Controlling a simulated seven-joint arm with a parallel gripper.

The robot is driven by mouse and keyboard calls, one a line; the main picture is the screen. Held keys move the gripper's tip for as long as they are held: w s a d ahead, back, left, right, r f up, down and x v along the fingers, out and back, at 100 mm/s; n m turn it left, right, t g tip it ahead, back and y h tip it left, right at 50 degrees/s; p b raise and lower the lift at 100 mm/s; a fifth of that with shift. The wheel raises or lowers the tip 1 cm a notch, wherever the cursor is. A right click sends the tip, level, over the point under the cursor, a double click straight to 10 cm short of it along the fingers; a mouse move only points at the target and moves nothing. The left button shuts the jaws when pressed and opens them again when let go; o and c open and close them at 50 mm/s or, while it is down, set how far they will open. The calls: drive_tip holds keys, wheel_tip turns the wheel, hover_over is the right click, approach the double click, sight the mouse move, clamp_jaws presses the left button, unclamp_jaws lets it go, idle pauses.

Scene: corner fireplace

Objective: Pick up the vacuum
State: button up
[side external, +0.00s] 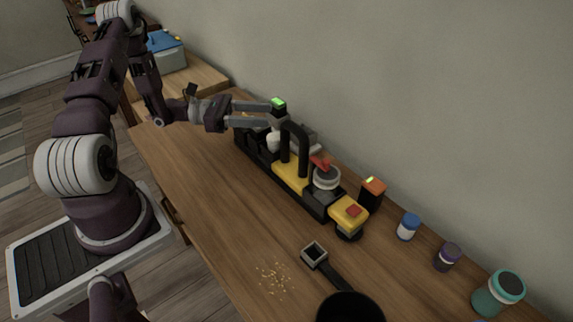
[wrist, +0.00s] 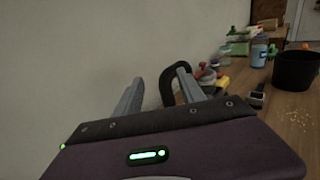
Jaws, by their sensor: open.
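A long black and yellow unit (side external: 290,175) lies on the wooden table near the wall; a tall black loop handle (side external: 301,135) rises from it. I take this to be the vacuum, though the pictures do not settle it. In the wrist view the loop handle (wrist: 168,84) shows by the right finger. My gripper (side external: 279,114) is open, its fingers apart above the unit's far half, close to the top of the handle. Whether a finger touches the handle I cannot tell. In the wrist view my gripper (wrist: 160,76) shows nothing clearly held between its fingers.
A black square-ended tool (side external: 315,254) and a black pot (side external: 350,308) lie at the near end by scattered crumbs (side external: 273,278). A blue-white jar (side external: 408,227), a dark jar (side external: 447,257) and a teal jar (side external: 497,293) line the wall side. The table's left part is clear.

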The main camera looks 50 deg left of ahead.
sight(287, 133)
wheel_tip(287, 133, down, 5)
drive_tip(key=x, duration=0.7)
drive_tip(key=shift+d+f, duration=0.15)
drive_tip(key=shift+f, duration=0.1)
clamp_jaws()
drive_tip(key=shift+r, duration=0.15)
idle(0.8)
